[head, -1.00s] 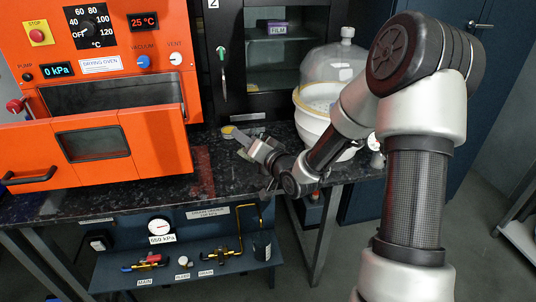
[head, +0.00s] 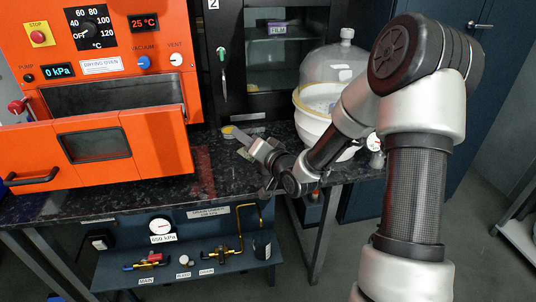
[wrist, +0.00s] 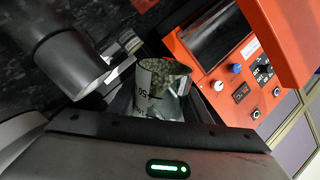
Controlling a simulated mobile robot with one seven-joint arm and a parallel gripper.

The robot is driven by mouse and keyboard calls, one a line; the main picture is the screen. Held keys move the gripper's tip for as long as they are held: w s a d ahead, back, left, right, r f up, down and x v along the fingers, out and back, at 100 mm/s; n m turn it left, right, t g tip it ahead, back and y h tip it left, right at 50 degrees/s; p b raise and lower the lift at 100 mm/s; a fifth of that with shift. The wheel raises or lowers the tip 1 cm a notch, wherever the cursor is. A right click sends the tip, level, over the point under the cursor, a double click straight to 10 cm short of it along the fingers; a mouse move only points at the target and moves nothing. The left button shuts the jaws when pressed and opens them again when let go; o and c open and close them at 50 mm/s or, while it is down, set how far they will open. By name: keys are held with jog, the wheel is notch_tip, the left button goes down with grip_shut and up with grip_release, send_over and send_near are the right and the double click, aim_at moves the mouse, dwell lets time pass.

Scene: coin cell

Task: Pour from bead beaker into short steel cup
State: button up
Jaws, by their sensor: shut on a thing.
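The bead beaker (wrist: 165,92) is in the wrist view, with pale beads inside and dark volume marks on its clear wall. My gripper (wrist: 158,108) is shut on it. The beaker is tipped, with the oven also appearing upside down in that view; whether beads are falling cannot be told.
The orange drying oven (head: 98,92), with its front pulled out, stands left on the speckled bench (head: 205,172). A domed white vessel (head: 312,128) stands behind my arm, right of a dark cabinet (head: 265,85). A yellow disc (head: 228,131) lies near the cabinet. A valve panel hangs below the bench.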

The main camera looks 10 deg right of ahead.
jog(key=shift+r+m+p, duration=0.25)
jog(key=shift+m+p, duration=0.15)
jog(key=shift+p, duration=0.4)
dwell(0.7)
jog(key=shift+a+f+m+y+p, duration=0.1)
jog(key=shift+f+m+y+p, duration=0.25)
jog(key=shift+m+p, duration=0.4)
dwell(1.8)
jog(key=shift+r+m+g+p, duration=0.4)
jog(key=shift+m+p, duration=0.35)
jog(key=shift+p, duration=0.45)
dwell(1.2)
jog(key=shift+f+m+y+p, duration=0.25)
jog(key=shift+m+p, duration=0.1)
jog(key=shift+m, duration=0.05)
dwell(1.2)
